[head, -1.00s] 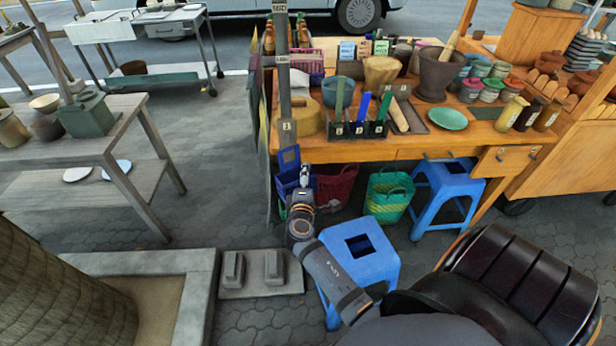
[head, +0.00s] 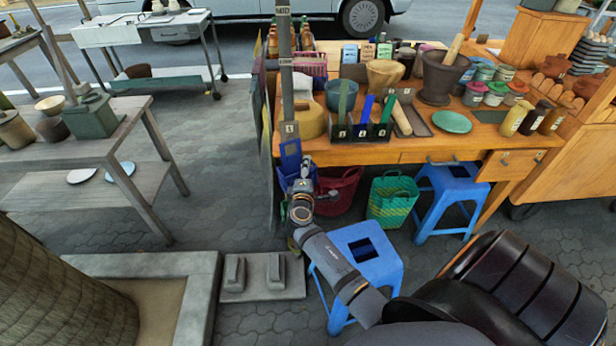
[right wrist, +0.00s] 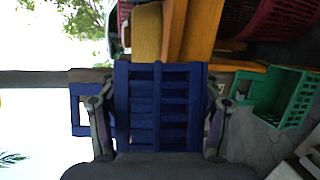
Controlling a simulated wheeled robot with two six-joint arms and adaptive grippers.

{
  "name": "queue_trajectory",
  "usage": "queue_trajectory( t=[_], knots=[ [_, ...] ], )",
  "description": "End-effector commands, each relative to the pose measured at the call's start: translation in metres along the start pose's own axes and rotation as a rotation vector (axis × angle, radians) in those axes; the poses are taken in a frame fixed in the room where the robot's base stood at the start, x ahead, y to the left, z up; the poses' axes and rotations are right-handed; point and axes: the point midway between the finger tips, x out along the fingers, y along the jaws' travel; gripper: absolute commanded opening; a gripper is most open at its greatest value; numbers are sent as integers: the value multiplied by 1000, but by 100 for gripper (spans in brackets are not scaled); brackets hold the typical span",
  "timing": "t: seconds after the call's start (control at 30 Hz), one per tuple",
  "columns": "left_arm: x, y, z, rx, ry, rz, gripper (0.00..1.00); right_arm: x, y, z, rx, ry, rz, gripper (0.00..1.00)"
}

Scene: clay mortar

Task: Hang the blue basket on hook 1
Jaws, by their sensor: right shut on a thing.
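The blue basket (head: 290,154) is held up below the label marked 1 on the grey post (head: 287,90). My right gripper (head: 304,184) is shut on the basket, partly hiding it. In the right wrist view the slatted basket (right wrist: 158,105) fills the space between the fingers of my right gripper (right wrist: 160,125). Its handle loop (right wrist: 75,110) sticks out left, close beside the grey post (right wrist: 40,79). Hook 1 itself is too small to make out, and I cannot tell whether the handle touches it. My left gripper is not in view.
The wooden stall counter (head: 440,150) is right of the post, crowded with pots and jars. A red basket (head: 338,190) and a green basket (head: 391,197) are under its front. Blue stools (head: 365,262) stand nearby.

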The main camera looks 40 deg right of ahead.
Motion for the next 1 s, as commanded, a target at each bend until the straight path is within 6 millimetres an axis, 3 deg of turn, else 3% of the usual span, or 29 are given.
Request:
queue_trajectory(
  t=[0.57, 0.6, 1.0],
  knots=[
    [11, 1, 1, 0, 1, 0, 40, 40, 4, -7, 1, 1, 2, 31],
    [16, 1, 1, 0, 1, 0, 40, 43, 0, -7, 1, 1, 1, 26],
    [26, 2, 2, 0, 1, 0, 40, 54, -4, -9, -1, 0, 0, 22]
  ],
)
